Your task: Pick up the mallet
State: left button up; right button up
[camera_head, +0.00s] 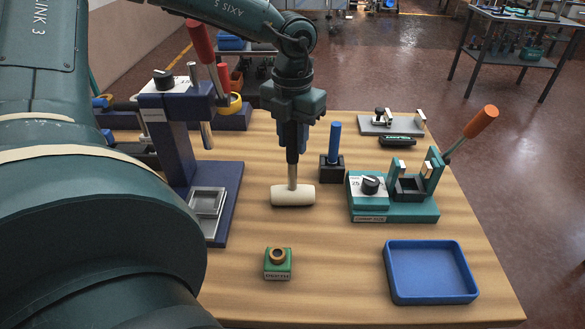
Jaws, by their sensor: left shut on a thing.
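The mallet has a pale cream head (293,195) and an upright handle, seen in the head view near the middle of the wooden table. Its head is low over the table; I cannot tell whether it touches the surface. My left gripper (292,155) points straight down above the head and is shut on the handle. The fingers hide the upper part of the handle. My right gripper is not in view.
A dark blue press (174,150) with a red lever stands left. A blue rod in a black block (333,175) and a teal clamp fixture (395,208) stand right. A green block (278,265) and blue tray (430,298) are in front, with bare wood between.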

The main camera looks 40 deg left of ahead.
pick_arm(q)
grip_shut()
jog(key=shift+w, duration=0.1)
